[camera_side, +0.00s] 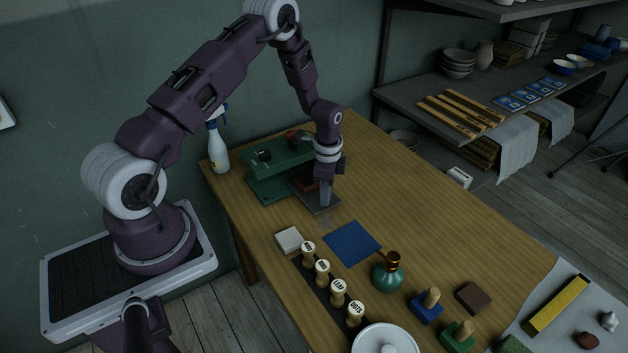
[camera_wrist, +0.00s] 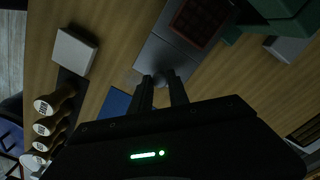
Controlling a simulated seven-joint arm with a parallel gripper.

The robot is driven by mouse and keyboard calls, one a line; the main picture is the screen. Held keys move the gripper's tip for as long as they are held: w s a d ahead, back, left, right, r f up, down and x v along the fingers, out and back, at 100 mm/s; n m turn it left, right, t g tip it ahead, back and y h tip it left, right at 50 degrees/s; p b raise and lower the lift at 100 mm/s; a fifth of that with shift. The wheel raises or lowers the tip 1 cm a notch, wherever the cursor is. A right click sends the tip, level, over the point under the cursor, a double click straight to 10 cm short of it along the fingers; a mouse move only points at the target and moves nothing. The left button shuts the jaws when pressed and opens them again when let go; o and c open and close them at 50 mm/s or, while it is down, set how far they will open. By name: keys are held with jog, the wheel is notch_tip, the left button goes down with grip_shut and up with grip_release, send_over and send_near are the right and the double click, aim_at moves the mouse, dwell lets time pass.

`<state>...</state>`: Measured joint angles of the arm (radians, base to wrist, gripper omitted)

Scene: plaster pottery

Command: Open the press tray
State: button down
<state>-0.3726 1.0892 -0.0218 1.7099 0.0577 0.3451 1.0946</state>
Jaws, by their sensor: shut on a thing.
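The green press (camera_side: 285,158) stands at the far left of the wooden table. Its press tray (camera_side: 318,203), a dark grey plate with a reddish-brown inset, sticks out from the press toward the table's middle. The tray (camera_wrist: 165,58) and its reddish inset (camera_wrist: 196,18) also show in the wrist view, with part of the green press (camera_wrist: 285,12) at the top right. My gripper (camera_side: 326,204) points down at the tray's outer end. In the wrist view my gripper (camera_wrist: 162,78) is shut on the tray's front edge; the exact contact is partly hidden by the fingers.
A white block (camera_side: 289,240), a blue sheet (camera_side: 352,243), a row of wooden stamps (camera_side: 322,267) and a teal bottle (camera_side: 388,273) lie nearer the front. A spray bottle (camera_side: 218,150) stands left of the press. The table right of the tray is clear.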

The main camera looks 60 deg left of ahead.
jog(key=d, duration=0.5)
jog(key=shift+w, duration=0.1)
jog(key=c, duration=1.3)
grip_release()
jog(key=shift+a, duration=0.1)
jog(key=shift+o, duration=0.2)
notch_tip(320, 180, up, 7)
jog(key=shift+r, duration=0.2)
